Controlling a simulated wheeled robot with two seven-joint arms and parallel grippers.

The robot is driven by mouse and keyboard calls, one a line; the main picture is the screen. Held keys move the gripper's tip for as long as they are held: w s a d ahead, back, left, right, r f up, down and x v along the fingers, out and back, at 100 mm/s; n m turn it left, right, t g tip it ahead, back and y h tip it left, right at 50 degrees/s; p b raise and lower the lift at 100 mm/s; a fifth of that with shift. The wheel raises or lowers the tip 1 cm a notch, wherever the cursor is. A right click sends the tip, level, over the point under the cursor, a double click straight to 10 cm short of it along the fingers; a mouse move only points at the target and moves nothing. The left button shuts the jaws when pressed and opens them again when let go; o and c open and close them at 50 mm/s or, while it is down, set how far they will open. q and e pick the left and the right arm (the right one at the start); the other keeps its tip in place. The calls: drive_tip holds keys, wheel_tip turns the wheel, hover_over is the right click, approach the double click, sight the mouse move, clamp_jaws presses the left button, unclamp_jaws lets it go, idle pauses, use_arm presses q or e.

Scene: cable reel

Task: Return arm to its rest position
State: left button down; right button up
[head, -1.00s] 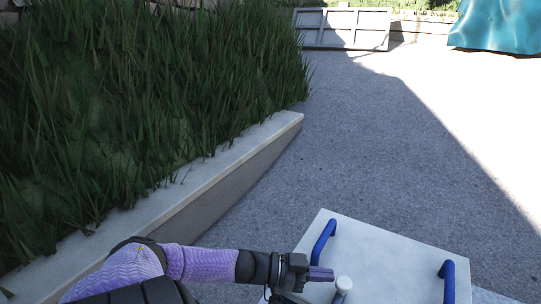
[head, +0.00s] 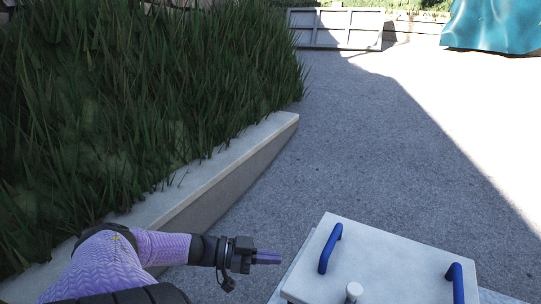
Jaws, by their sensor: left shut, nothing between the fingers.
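My left arm (head: 110,262) comes in from the lower left, with a purple sleeve and a black wrist. My left gripper (head: 279,257) points right, with its purple fingers shut and empty. It is just left of a pale box-like top (head: 390,262) and looks apart from it. My right arm and right gripper are out of the picture. The cable reel itself cannot be made out.
A low concrete kerb (head: 225,172) holds back tall grass (head: 130,100) at the left, close to my arm. Open grey paving (head: 370,150) lies ahead. A pale panelled barrier (head: 335,28) and a teal covered heap (head: 495,25) stand at the back.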

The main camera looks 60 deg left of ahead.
use_arm(q)
drive_tip(key=s+d+f+n+g+y+b, duration=0.1)
drive_tip(key=s+f+n+g+y, duration=0.2)
drive_tip(key=f, duration=0.6)
drive_tip(key=s+d+f+y+b, duration=0.15)
drive_tip(key=s+f+y, duration=0.3)
drive_tip(key=f, duration=0.55)
drive_tip(key=s+d+f+n+g+y+b, duration=0.15)
drive_tip(key=s+f, duration=0.25)
drive_tip(key=f, duration=0.5)
drive_tip(key=s+d+f+g, duration=0.4)
drive_tip(key=s+d+f, duration=0.1)
drive_tip(key=s+d, duration=0.2)
drive_tip(key=s+d+f+g, duration=0.4)
drive_tip(key=s+d+f, duration=0.1)
drive_tip(key=s+d, duration=0.2)
drive_tip(key=shift+s+d+b, duration=0.25)
drive_tip(key=shift+d+b, duration=0.05)
drive_tip(key=shift+d, duration=0.6)
drive_tip(key=shift+g, duration=0.25)
